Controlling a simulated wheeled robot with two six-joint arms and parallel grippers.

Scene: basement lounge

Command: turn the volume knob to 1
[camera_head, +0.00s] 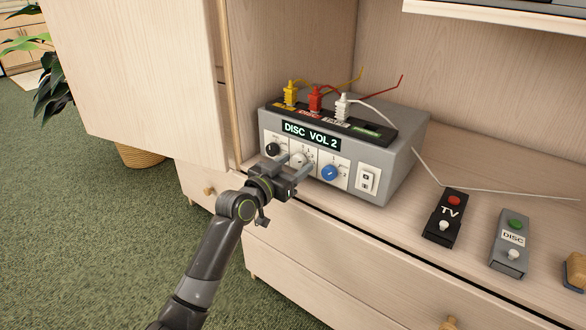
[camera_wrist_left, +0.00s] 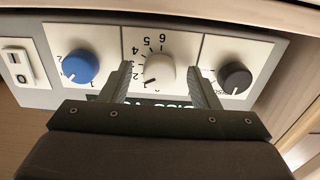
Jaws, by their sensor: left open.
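A grey amplifier box (camera_head: 398,150) stands on the cabinet shelf, its display (camera_head: 311,136) reading "DISC VOL 2". The cream middle knob (camera_head: 299,159) has a numbered scale around it. In the left wrist view, turned upside down, this knob (camera_wrist_left: 160,70) shows a dark pointer toward the low-number end; the exact mark is hard to read. My left gripper (camera_head: 293,167) is open in front of the panel. Its fingers stand on either side of the middle knob, apart from it, with gaps visible in the left wrist view (camera_wrist_left: 161,75). My right gripper is out of view.
A black knob (camera_head: 272,150) and a blue knob (camera_head: 330,172) flank the middle one, with a white switch (camera_head: 367,181) beyond. Yellow, red and white plugs stand on top. TV (camera_head: 444,217) and DISC (camera_head: 509,243) remotes lie right. An open cabinet door (camera_head: 140,75) stands left.

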